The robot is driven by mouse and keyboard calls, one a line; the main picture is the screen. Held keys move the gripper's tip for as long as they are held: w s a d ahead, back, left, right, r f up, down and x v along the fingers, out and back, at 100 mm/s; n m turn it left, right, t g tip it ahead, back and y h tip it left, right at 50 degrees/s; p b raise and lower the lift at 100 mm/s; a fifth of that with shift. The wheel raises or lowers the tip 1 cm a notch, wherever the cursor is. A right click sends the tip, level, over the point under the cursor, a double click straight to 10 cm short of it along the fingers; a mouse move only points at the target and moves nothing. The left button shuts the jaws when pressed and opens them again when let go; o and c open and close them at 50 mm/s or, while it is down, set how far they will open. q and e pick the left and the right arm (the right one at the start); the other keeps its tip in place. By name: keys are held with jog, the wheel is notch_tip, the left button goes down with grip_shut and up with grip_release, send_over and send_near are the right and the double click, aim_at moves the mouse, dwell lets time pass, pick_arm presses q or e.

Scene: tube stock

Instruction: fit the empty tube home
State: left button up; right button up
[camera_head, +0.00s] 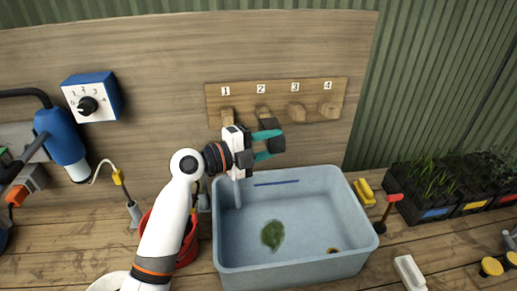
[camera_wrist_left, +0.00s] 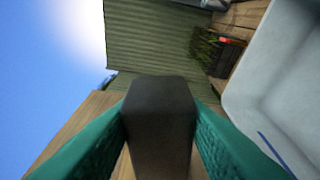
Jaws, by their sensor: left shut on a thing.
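My left gripper (camera_head: 265,145) is shut on a dark tapered tube, the empty tube (camera_head: 274,138), its teal fingers on either side. In the left wrist view the tube (camera_wrist_left: 160,115) stands between the teal fingertips (camera_wrist_left: 160,130); its inside does not show. A wooden board (camera_head: 240,96) on the back wall carries pegs numbered 1 to 4. In the head view the tube appears just below peg 2 (camera_head: 262,112), also near peg 3 (camera_head: 296,111). Peg 1 (camera_head: 227,116) is at the left and peg 4 (camera_head: 329,109) at the right. Contact with a peg cannot be told. My right gripper is out of view.
A grey-blue tub (camera_head: 290,274) stands below the gripper, with a green leafy patch (camera_head: 272,235) inside. A red bucket (camera_head: 187,251) is partly behind my left arm. A numbered dial box (camera_head: 103,92) hangs at left. Black plant trays (camera_head: 428,201) stand at right.

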pick_arm(q)
jog(key=shift+w+d+f, duration=0.1)
jog(key=shift+w+d, duration=0.1)
jog(key=shift+w, duration=0.2)
jog(key=shift+w+a+f, duration=0.15)
jog(key=shift+w+a, duration=0.05)
jog(key=shift+w, duration=0.45)
jog(key=shift+w+a+f, duration=0.15)
jog(key=shift+w, duration=0.3)
jog(key=shift+w+a+f, duration=0.1)
jog(key=shift+w, duration=0.35)
jog(key=shift+w+a, duration=0.1)
jog(key=shift+w, duration=0.35)
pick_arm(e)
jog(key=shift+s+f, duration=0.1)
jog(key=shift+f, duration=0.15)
pick_arm(q)
jog(key=shift+f, duration=0.1)
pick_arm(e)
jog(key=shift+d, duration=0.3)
pick_arm(q)
jog(key=shift+b, duration=0.5)
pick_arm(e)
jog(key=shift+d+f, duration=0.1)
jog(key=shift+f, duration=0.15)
pick_arm(q)
jog(key=shift+b, duration=0.6)
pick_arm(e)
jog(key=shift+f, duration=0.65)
